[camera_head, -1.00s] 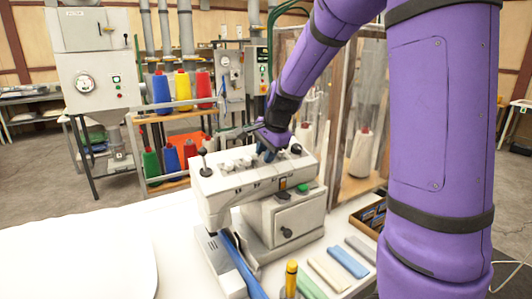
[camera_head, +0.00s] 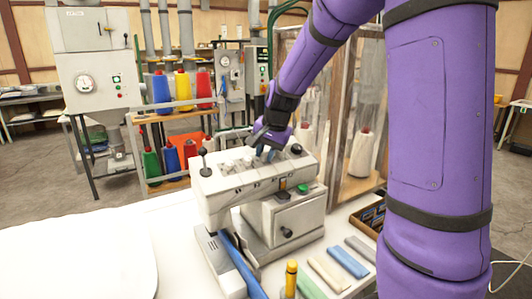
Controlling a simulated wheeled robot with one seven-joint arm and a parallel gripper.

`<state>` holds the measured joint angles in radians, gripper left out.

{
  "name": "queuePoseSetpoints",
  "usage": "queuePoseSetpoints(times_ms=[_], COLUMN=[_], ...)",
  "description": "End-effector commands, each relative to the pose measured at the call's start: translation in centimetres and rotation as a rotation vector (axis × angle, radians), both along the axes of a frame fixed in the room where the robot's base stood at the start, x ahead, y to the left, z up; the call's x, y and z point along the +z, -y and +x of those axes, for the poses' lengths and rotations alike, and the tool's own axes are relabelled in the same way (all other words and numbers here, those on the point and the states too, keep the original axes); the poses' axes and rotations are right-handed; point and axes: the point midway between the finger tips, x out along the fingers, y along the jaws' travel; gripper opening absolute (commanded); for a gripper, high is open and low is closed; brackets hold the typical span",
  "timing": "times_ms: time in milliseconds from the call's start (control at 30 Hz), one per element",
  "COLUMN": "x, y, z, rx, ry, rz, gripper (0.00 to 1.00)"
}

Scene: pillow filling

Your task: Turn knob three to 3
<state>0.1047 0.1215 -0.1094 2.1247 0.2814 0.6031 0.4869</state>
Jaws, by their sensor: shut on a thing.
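The white sewing machine (camera_head: 262,184) stands on the white table, with a row of small knobs (camera_head: 238,162) along its top. My gripper (camera_head: 266,152) points down at the right part of that row and is shut on a knob there. The held knob is mostly hidden by the fingers, and its number and setting cannot be read. A black ball-topped lever (camera_head: 203,153) stands at the left end of the top, and a black round knob (camera_head: 296,149) sits at the right end, just right of my gripper.
A clear-panelled cabinet (camera_head: 351,120) stands close behind on the right. A rack of coloured thread cones (camera_head: 182,90) is behind left. The white table (camera_head: 180,235) has free room at left.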

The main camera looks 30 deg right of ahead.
Motion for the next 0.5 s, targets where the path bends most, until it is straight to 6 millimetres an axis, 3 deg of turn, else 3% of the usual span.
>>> queuePoseSetpoints(times_ms=[500], x=[0.04], y=[-0.03], z=[0.08], rx=[0.404], ry=[0.000], rz=[-0.147], gripper=[0.01])
